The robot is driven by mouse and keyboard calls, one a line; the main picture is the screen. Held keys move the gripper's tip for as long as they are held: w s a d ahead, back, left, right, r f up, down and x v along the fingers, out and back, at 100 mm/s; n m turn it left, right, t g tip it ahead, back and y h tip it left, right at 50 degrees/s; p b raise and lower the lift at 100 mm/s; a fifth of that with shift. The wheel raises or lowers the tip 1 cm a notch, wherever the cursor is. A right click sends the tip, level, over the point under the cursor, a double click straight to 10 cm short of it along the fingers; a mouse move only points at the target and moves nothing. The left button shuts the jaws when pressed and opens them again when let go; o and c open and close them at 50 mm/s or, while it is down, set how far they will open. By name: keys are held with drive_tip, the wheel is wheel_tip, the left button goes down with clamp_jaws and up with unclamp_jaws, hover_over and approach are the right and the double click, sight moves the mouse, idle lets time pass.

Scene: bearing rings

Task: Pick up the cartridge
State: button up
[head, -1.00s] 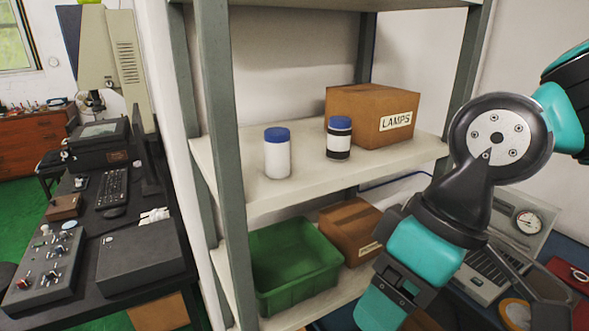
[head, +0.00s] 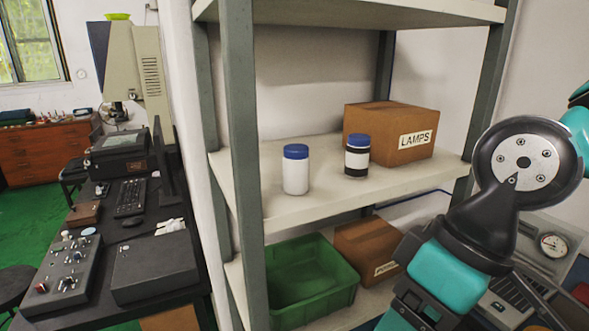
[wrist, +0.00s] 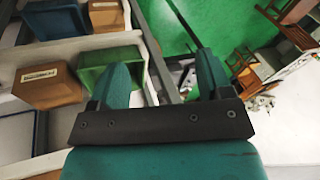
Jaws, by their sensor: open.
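I cannot make out anything that is surely a cartridge. Two small blue-lidded containers stand upright on the middle shelf in the head view: a plain white jar (head: 295,175) and, right of it, a dark jar with a white band (head: 357,158). My gripper (wrist: 163,78) shows in the wrist view, its two teal fingers wide apart with nothing between them. It is apart from both jars. In the head view my arm is at the right and the gripper is out of sight below the frame.
A cardboard box marked LAMPS (head: 380,135) sits behind the jars. The shelf unit has a grey front post (head: 242,150). Below are a green bin (head: 312,305) and another cardboard box (head: 368,247). A dark desk (head: 90,290) with a keyboard stands left; green floor shows beyond.

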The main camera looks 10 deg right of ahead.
drive_tip(key=shift+o, duration=0.3)
drive_tip(key=shift+t+y, duration=0.6)
drive_tip(key=shift+y, duration=0.2)
drive_tip(key=w, duration=0.1)
drive_tip(key=w+a+r+b, duration=0.1)
drive_tip(key=w, duration=0.1)
drive_tip(key=w+r, duration=0.1)
drive_tip(key=w, duration=0.1)
drive_tip(key=shift+a+b, duration=0.15)
drive_tip(key=shift+b, duration=0.25)
drive_tip(key=n+t+y+b, duration=0.5)
drive_tip(key=y, duration=0.1)
approach(300, 147)
drive_tip(key=shift+p+x, duration=4)
drive_tip(key=shift+x, duration=2.15)
drive_tip(key=shift+s, duration=0.1)
drive_tip(key=c, duration=1)
